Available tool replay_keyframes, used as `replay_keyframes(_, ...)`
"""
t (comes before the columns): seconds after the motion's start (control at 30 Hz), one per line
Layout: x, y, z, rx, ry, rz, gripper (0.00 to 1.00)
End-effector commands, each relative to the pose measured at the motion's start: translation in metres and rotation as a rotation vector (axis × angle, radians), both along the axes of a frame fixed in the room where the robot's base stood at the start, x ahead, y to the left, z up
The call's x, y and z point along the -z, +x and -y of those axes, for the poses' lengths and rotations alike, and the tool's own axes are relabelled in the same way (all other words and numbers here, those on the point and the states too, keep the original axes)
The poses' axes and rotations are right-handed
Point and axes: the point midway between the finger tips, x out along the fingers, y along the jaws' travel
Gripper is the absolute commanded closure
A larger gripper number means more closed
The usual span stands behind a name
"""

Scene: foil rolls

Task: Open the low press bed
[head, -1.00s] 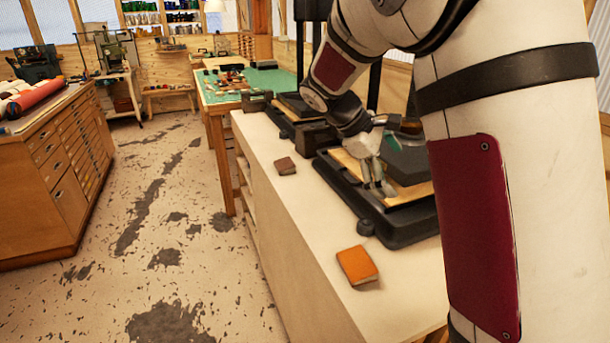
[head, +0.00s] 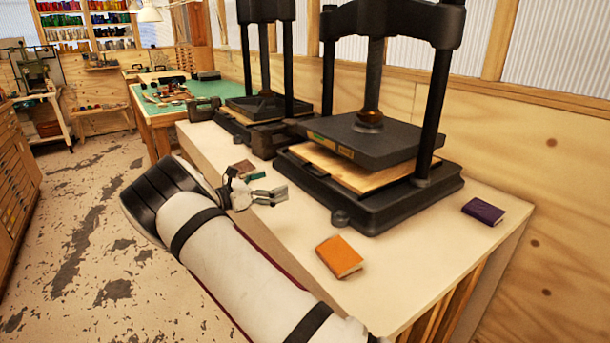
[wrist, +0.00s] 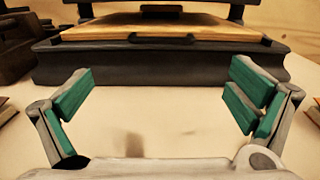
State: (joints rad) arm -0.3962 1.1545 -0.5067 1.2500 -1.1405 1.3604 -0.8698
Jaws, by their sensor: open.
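The near press (head: 360,180) stands on the white-topped counter, with a dark platen (head: 365,138) above a light wooden bed board (head: 350,170) on a black base. The board's front edge also shows in the wrist view (wrist: 105,35), with a dark strip (wrist: 160,40) along its middle. A second press (head: 262,110) stands behind to the left, with its own board. I cannot tell from its look which bed is the low one. My gripper (head: 272,193) is open and empty, in front of the near press and apart from it. Its green-padded fingers (wrist: 163,95) spread wide in the wrist view.
An orange book (head: 339,257) lies on the counter (head: 430,245) in front of the near press. A purple book (head: 483,211) lies to its right, a brown one (head: 243,167) behind my gripper. A plywood wall stands behind. Floor at left is clear.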

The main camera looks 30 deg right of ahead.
Motion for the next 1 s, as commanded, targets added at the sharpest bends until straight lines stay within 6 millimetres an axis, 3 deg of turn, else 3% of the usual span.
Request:
replay_keyframes(0.6, -0.001, 0.002, 0.110, 0.003, 0.003, 0.002, 0.00)
replay_keyframes(0.8, 0.000, 0.003, 0.127, 0.003, 0.003, 0.002, 0.00)
replay_keyframes(1.0, 0.000, 0.003, 0.130, 0.001, 0.004, 0.002, 0.00)
